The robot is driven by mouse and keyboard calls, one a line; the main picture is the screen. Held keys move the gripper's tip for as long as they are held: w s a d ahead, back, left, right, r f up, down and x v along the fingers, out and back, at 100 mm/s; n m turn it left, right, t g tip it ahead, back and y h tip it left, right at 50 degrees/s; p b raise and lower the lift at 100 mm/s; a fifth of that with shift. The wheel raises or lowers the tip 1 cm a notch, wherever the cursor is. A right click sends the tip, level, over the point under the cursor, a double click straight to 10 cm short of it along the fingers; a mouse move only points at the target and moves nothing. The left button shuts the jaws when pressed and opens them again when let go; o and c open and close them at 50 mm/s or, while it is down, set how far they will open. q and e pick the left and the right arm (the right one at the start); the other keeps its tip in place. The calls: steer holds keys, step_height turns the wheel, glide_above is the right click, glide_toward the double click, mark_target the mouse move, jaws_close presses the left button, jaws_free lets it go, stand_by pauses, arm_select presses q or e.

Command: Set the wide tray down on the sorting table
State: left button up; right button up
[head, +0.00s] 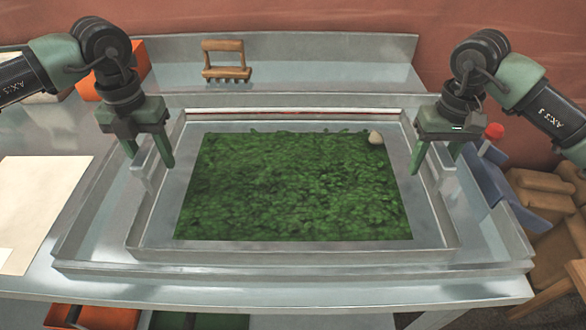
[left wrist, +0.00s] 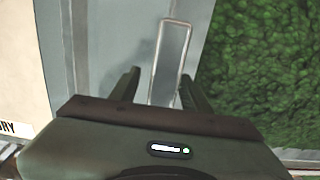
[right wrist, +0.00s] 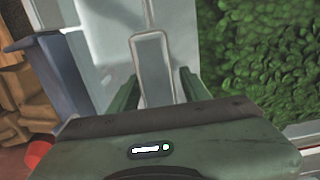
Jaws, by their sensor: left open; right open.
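The wide tray (head: 300,256) is a shallow grey metal tray, filled with green leaves (head: 295,190). It lies level within the raised rim of the metal sorting table (head: 290,288) and looks to be resting on it. My left gripper (head: 149,164) is open at the tray's left side; in the left wrist view the left handle (left wrist: 171,62) shows between its fingers. My right gripper (head: 434,165) is open at the right side; the right handle (right wrist: 153,68) shows between its fingers in the right wrist view. I cannot tell whether any finger touches a handle.
A wooden hand rake (head: 226,62) stands behind the tray. A paper sheet (head: 40,205) lies at left, orange bins (head: 120,75) behind it. A blue-grey stand (head: 497,185) and brown sacks (head: 545,200) are at right.

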arm_select(q)
step_height(320, 180, up, 12)
steer(key=shift+f, duration=0.1)
arm_select(e)
steer(key=shift+r, duration=0.25)
step_height(320, 180, up, 12)
steer(key=shift+f, duration=0.2)
stand_by(0.6)
